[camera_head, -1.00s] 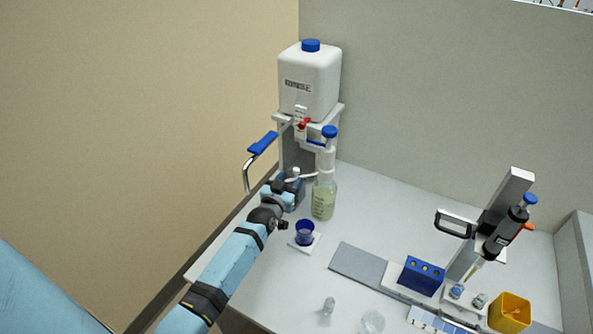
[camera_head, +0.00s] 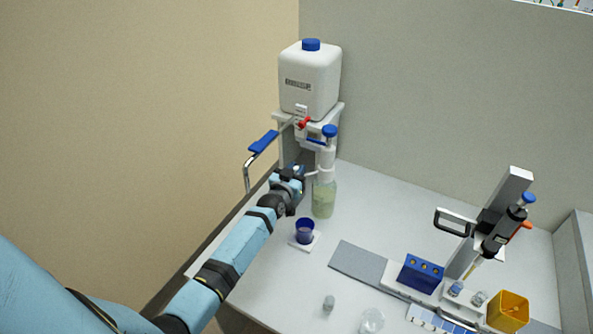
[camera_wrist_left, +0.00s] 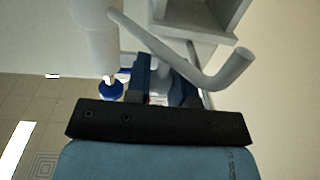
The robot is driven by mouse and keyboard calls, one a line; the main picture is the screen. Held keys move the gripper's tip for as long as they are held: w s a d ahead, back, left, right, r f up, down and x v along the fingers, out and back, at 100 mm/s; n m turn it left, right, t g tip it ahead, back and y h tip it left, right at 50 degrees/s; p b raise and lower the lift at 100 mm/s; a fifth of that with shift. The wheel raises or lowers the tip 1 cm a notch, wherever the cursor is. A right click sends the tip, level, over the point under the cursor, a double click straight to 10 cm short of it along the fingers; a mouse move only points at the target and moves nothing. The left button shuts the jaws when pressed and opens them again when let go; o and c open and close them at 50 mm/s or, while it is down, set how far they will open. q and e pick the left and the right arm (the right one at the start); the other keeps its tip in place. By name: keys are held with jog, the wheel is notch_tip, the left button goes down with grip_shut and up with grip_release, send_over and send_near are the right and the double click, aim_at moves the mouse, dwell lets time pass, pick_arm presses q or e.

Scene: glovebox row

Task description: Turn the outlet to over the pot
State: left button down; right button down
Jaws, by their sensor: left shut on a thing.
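The dispenser bottle (camera_head: 323,200) stands on the bench, with pale green liquid in it and a white pump body and blue cap on top. Its thin white outlet (camera_head: 311,173) runs left from the pump body to my left gripper (camera_head: 294,172). The gripper is shut on the outlet, whose far end is mostly hidden by the gripper. In the left wrist view a pale bent tube (camera_wrist_left: 180,50) crosses in front of the jaws. The blue pot (camera_head: 305,231) stands on a white tile, nearer than the gripper and slightly right of it; the outlet is not over it.
A white canister (camera_head: 311,80) with a red tap sits on a shelf behind. A blue-handled lever (camera_head: 263,142) is at its left. A blue rack (camera_head: 421,274), a pipette on a stand (camera_head: 505,232) and a yellow bin (camera_head: 509,311) are at right. The mid-bench is mostly clear.

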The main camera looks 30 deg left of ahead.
pick_arm(q)
jog(key=shift+w+a+f+m+h+b, duration=0.1)
jog(key=shift+w+a+m+h+b, duration=0.25)
jog(key=shift+h+b, duration=0.45)
jog(key=shift+w+a+m+h+b, duration=0.1)
jog(key=shift+m+h+b, duration=0.25)
jog(key=shift+b, duration=0.35)
jog(key=c, duration=1)
grip_release()
jog(key=s+b, duration=0.1)
jog(key=s, duration=1.3)
jog(key=shift+a, duration=0.1)
